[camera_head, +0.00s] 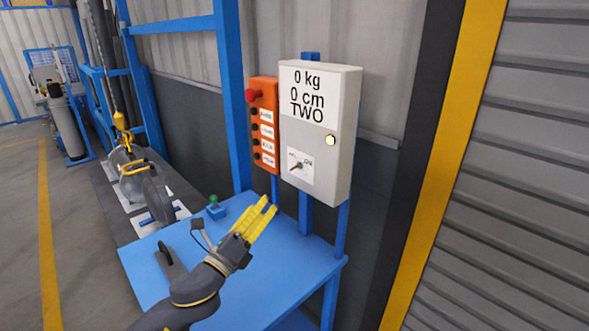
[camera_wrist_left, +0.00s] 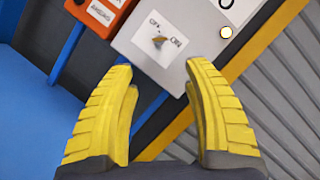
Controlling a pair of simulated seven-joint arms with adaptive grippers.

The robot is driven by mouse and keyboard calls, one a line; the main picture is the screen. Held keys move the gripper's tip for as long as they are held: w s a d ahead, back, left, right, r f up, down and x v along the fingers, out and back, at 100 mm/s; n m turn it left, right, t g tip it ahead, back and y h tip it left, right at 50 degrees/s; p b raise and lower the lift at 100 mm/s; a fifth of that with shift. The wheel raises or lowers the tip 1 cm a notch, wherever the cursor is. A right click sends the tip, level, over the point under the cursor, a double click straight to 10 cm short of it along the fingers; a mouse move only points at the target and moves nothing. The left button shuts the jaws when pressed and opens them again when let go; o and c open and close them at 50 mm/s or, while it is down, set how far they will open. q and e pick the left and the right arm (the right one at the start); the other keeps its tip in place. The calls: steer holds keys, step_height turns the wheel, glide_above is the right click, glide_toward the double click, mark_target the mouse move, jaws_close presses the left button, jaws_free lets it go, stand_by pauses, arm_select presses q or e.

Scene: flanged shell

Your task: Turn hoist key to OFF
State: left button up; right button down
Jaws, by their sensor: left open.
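The hoist key (camera_head: 297,166) is a small brass key in a white label plate low on the front of a light grey control box (camera_head: 318,120). In the head view it appears turned toward the ON mark. In the left wrist view the key (camera_wrist_left: 159,40) sits between the OFF mark at upper left and the ON mark at right. My left gripper (camera_head: 262,212) has yellow fingers, open and empty, below and left of the box. In the wrist view the gripper (camera_wrist_left: 160,67) has the key just beyond its fingertips, centred and not touched. My right gripper is not in view.
An orange button panel (camera_head: 264,125) with a red stop button stands left of the box. A blue post (camera_head: 232,100) rises behind. A yellow hoist hook (camera_head: 122,124) hangs at left.

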mark_target(291, 170)
arm_select(q)
steer(key=x, duration=1.6)
steer(key=shift+w+f, duration=0.1)
steer(key=shift+w, duration=0.1)
steer(key=shift+o, duration=0.2)
jaws_close()
